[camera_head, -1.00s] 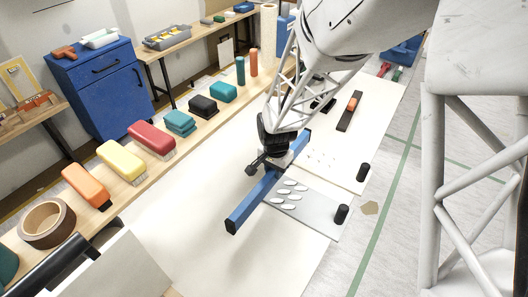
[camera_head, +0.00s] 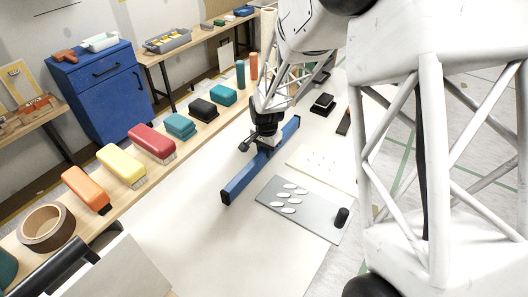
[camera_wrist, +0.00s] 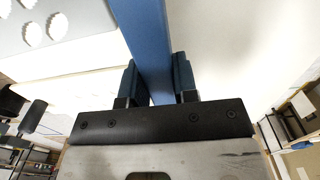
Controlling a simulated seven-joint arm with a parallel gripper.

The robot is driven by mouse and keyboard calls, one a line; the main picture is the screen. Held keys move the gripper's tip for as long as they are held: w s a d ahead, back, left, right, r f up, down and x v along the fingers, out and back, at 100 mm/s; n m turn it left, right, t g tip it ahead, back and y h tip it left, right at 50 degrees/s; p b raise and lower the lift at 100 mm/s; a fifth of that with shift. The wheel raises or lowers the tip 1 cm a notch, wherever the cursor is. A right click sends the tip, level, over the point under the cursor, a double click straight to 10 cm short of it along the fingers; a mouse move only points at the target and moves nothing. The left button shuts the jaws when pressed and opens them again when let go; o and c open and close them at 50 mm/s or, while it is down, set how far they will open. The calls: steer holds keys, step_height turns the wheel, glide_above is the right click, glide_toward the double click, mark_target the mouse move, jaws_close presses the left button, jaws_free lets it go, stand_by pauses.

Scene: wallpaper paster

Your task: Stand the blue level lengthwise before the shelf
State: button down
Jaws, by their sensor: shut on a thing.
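The blue level (camera_head: 238,185) is a long straight bar. In the head view it slants from lower left to upper right over the pale table, right of the shelf. My gripper (camera_head: 268,142) is shut on it near its middle. In the wrist view my gripper (camera_wrist: 158,78) has one dark finger on each side of the level (camera_wrist: 148,40). The light wooden shelf (camera_head: 150,178) runs along the left, roughly parallel to the level, with a clear gap between. Whether the level's underside touches the table cannot be told.
The shelf bears a tape roll (camera_head: 46,225), a red brush (camera_head: 150,140), a yellow brush (camera_head: 120,163) and several other items. A grey plate with white ovals (camera_head: 275,204) lies right of the level. The pale table strip (camera_head: 190,215) before the shelf is bare.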

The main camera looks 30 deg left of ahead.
mark_target(264, 151)
steer(key=shift+w+a+f, duration=0.15)
steer(key=shift+w+a, duration=1)
steer(key=shift+a, duration=0.05)
steer(key=shift+f, duration=1.75)
steer(key=shift+f, duration=0.15)
steer(key=c, duration=0.9)
jaws_free()
steer(key=shift+r, duration=6.15)
